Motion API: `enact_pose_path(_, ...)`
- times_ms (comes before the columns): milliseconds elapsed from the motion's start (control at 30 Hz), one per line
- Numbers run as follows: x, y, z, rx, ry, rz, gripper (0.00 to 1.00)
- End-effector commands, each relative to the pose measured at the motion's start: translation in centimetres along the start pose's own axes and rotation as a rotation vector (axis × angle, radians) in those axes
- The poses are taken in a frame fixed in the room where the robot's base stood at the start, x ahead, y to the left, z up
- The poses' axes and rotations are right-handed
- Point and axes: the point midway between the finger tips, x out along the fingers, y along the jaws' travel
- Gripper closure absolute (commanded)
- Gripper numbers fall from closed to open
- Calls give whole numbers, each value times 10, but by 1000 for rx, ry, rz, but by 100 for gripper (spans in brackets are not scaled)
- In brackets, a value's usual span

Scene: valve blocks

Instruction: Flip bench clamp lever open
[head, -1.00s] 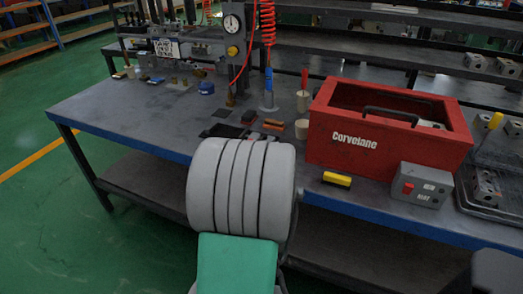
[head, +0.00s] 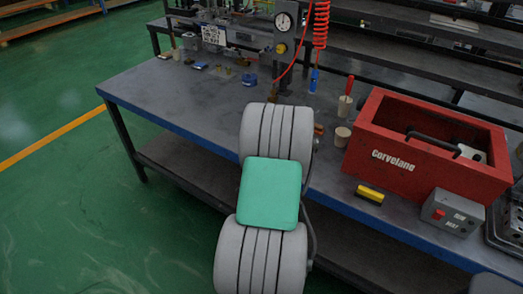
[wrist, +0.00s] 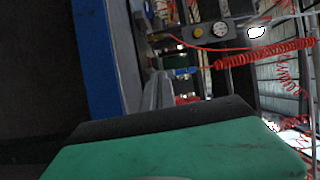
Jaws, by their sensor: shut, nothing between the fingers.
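I cannot clearly make out the bench clamp or its lever in either view. A thin red upright handle (head: 350,85) stands above a pale cylinder (head: 345,104) on the workbench (head: 190,100); I cannot tell whether it belongs to a clamp. In the head view my grey and green arm hides part of the bench and my gripper. In the wrist view my gripper (wrist: 158,88) shows as narrow grey fingers, shut and empty, beyond the green and black wrist part. The bench's blue edge (wrist: 95,60) runs beside it. A small red patch shows past the fingertips, too unclear to name.
A red toolbox (head: 425,150), a yellow and black block (head: 370,194) and a grey box with a red button (head: 452,212) sit at the right. A gauge stand (head: 284,40) and a coiled red hose (head: 320,25) are behind.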

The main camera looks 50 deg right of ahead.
Motion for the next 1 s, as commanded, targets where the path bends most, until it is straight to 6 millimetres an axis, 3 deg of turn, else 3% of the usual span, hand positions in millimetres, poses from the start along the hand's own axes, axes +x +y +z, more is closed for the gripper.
enact_pose_path(33,-5,-15,-3,4,12,2,100)
enact_pose_path(67,-8,-17,-4,7,17,1,100)
enact_pose_path(333,-33,-10,6,12,44,-5,100)
enact_pose_path(833,-36,-8,11,7,42,-4,100)
enact_pose_path(933,-30,-12,35,-36,-27,19,100)
enact_pose_path(1000,-23,-18,74,-118,-143,56,100)
